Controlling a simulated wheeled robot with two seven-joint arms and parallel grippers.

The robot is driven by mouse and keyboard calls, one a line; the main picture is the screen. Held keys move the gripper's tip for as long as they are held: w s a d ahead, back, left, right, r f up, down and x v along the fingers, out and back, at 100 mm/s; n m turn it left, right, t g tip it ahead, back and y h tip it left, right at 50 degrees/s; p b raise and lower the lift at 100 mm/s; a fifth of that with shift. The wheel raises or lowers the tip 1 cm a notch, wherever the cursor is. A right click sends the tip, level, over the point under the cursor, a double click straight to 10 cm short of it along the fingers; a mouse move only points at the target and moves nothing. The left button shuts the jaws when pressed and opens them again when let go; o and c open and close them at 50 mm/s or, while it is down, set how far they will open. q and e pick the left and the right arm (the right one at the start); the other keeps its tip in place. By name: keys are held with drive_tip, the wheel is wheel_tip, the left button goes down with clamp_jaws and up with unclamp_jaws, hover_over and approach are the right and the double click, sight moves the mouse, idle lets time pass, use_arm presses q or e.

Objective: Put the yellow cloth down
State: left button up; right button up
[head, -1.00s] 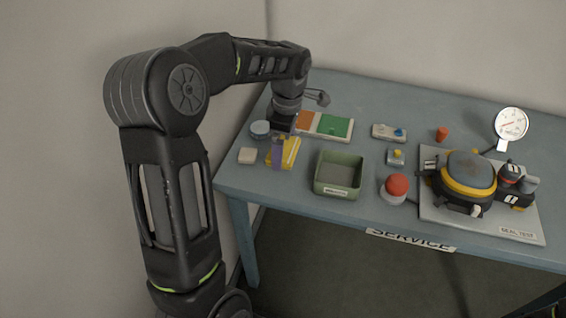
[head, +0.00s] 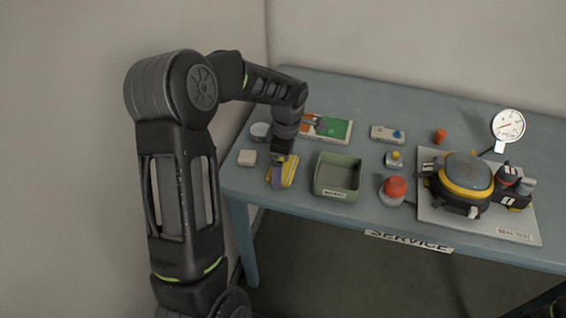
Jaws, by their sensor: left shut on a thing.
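The yellow cloth (head: 289,172) is a small folded piece with a purple-grey part on its left side. It is at the left front of the blue-grey table, between the pale block and the green tray. My left gripper (head: 283,158) points down from above and is shut on the cloth. The gripper's body partly covers the cloth's far end. I cannot tell whether the cloth touches the tabletop. My right gripper is not in view.
The green tray (head: 338,191) is close on the right, the pale block (head: 247,158) and a small round dish (head: 260,130) on the left. An orange-and-green board (head: 337,129) lies behind. A red button (head: 395,187) and the seal-test plate (head: 482,226) are farther right.

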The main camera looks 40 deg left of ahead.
sight(285, 167)
use_arm(q)
drive_tip(key=shift+f, duration=0.15)
drive_tip(key=o, duration=0.9)
drive_tip(key=shift+o, duration=0.2)
drive_tip(key=shift+r, duration=0.65)
wheel_tip(285, 167, up, 11)
drive_tip(key=b, duration=0.1)
drive_tip(key=shift+d, duration=0.35)
drive_tip(key=shift+w, duration=0.1)
